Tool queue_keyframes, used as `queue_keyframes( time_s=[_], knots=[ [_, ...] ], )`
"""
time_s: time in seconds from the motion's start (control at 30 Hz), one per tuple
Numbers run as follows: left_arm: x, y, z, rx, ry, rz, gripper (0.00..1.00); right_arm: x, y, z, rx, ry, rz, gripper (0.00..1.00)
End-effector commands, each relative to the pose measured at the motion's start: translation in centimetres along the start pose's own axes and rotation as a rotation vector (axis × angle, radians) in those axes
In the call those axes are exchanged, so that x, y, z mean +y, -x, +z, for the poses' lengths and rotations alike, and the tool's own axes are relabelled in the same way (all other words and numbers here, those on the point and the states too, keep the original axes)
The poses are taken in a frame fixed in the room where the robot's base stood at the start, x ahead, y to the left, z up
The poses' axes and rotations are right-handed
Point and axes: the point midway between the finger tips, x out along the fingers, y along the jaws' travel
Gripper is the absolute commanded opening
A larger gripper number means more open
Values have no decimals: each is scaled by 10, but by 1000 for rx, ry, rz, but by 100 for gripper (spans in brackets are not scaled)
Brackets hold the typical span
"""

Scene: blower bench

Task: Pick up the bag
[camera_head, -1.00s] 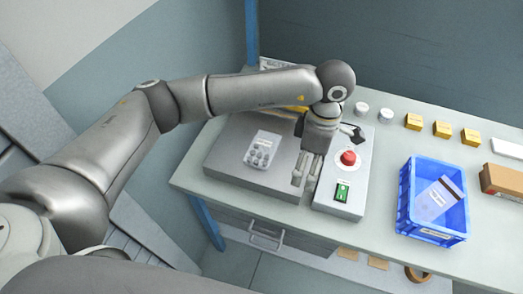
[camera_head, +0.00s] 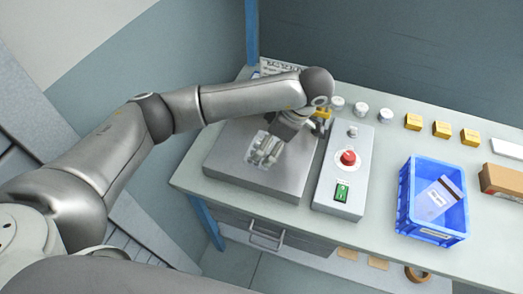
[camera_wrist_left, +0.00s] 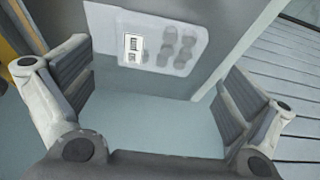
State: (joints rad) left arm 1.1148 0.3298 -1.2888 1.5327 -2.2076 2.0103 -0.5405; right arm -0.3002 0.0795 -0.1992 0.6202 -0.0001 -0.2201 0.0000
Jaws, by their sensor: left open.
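The clear bag (camera_wrist_left: 150,42), with a white label and several round grey parts inside, lies on the flat grey plate (camera_head: 225,165) at the left of the bench. Another flat bag (camera_head: 434,200) with a dark band lies in the blue crate (camera_head: 429,236). My right gripper is not in view.
A grey control box (camera_head: 343,180) with a red button (camera_head: 348,157) and a green switch (camera_head: 342,192) stands right of the plate. White round pieces (camera_head: 361,109) and yellow blocks (camera_head: 441,129) line the back. Bench surface is clear between control box and crate.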

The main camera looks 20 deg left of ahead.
Motion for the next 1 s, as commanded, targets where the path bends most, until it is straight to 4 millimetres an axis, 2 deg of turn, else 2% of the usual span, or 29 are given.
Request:
queue_keyframes(
  time_s=[0.33, 0.63, 1.0],
  knots=[
    [1, -39, -2, 0, 1, -5, 100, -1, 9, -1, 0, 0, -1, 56],
    [2, -45, -1, 1, 1, -2, 100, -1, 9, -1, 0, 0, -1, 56],
    [2, -45, -1, 0, 1, -1, 56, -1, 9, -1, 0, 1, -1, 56]
  ],
)
